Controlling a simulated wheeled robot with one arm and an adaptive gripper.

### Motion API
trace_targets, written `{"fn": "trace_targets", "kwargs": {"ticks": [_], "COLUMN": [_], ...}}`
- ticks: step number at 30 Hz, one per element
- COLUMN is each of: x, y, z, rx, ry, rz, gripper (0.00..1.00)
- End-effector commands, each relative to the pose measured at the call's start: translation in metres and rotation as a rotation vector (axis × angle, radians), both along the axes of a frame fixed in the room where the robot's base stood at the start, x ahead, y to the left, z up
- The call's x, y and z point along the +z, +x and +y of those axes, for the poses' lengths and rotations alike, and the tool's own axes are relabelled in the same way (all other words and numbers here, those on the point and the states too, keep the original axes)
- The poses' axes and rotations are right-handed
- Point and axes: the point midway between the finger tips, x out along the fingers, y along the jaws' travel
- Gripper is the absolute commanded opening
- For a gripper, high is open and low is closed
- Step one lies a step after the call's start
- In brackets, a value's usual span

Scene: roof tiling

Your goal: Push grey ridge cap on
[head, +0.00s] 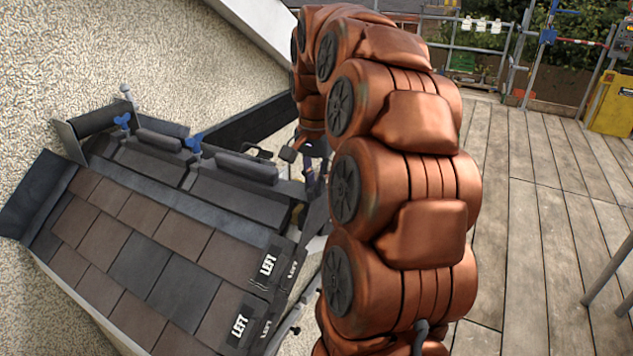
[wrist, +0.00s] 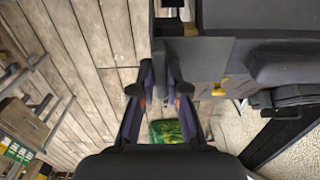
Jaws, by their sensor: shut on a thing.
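My gripper (head: 314,152) is at the right end of the roof's ridge in the head view, partly hidden by my arm. In the wrist view my gripper (wrist: 159,76) has its fingers close around the near-left edge of a flat-looking grey piece (wrist: 205,52), which I take for the grey ridge cap. The exact contact is hard to see. Dark grey rounded caps (head: 245,167) and (head: 158,140) sit along the ridge to the left. One rounded cap also shows in the wrist view (wrist: 285,68), beside the held piece.
A pebbled wall (head: 200,55) is behind. Wooden decking (head: 530,200) lies open to the right.

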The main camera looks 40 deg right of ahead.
Motion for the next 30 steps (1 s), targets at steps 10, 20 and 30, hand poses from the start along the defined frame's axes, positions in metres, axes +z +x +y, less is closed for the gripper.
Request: {"fn": "trace_targets", "kwargs": {"ticks": [10, 20, 30], "x": [0.0, 0.0, 0.0], "y": [0.0011, 0.002, 0.0019], "z": [0.0003, 0.0006, 0.0006], "rx": [0.0, 0.0, 0.0], "ry": [0.0, 0.0, 0.0], "rz": [0.0, 0.0, 0.0], "gripper": [0.0, 0.0, 0.34]}}
